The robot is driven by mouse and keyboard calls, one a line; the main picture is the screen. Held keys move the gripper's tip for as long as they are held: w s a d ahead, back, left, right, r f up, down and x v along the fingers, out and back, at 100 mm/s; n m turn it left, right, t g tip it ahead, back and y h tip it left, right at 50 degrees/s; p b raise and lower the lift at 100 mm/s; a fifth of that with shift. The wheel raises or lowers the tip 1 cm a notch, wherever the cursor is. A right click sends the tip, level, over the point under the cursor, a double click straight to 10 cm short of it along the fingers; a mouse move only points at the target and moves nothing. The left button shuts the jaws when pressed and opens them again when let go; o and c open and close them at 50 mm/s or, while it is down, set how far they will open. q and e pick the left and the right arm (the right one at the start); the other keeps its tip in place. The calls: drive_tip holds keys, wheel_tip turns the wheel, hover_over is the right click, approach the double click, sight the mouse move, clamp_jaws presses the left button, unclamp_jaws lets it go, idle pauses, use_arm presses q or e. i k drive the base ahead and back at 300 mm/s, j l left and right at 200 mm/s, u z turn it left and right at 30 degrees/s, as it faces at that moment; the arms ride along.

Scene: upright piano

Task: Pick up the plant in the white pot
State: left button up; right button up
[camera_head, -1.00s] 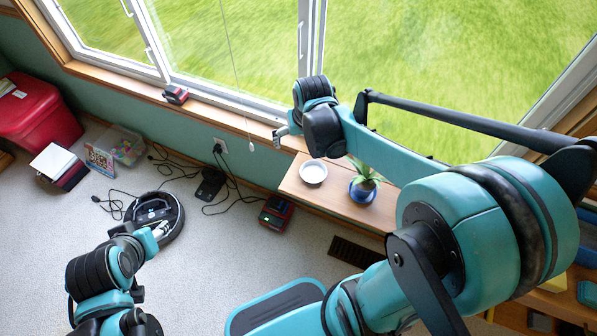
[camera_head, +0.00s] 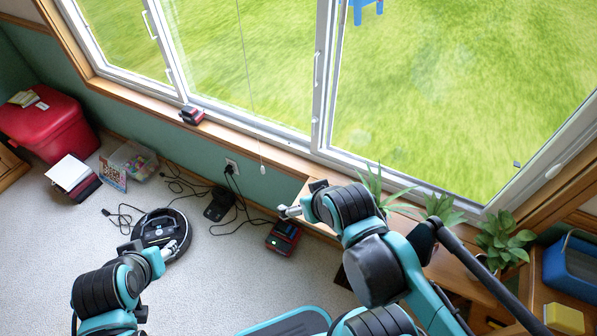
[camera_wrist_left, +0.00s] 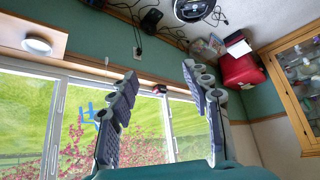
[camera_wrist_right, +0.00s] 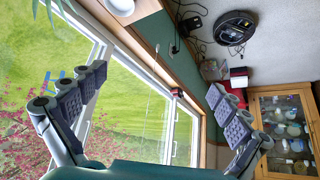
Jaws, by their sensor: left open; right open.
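Three green plants stand in a row along the window at the right in the head view: a spiky one (camera_head: 372,190) behind my right arm, a middle one (camera_head: 441,208), and a broad-leaved one (camera_head: 503,240). Their pots are hidden or too unclear to tell which is white. My right gripper (camera_head: 287,211) is open and empty, left of the plants by the shelf's left end. A few spiky leaves (camera_wrist_right: 52,6) show at the top left of the right wrist view. My left gripper (camera_head: 172,249) is open and empty, in front of the robot vacuum, far from the plants.
A white bowl (camera_wrist_left: 37,46) sits on the wooden shelf (camera_wrist_left: 52,24). A robot vacuum (camera_head: 153,228), cables and a red-black device (camera_head: 283,237) are on the carpet. A red bin (camera_head: 45,118) stands far left. A blue container (camera_head: 572,268) is at the right.

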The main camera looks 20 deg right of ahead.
sight(487, 262)
drive_tip(key=z, duration=2.75)
drive_tip(key=k+j+z, duration=0.1)
drive_tip(key=z, duration=0.5)
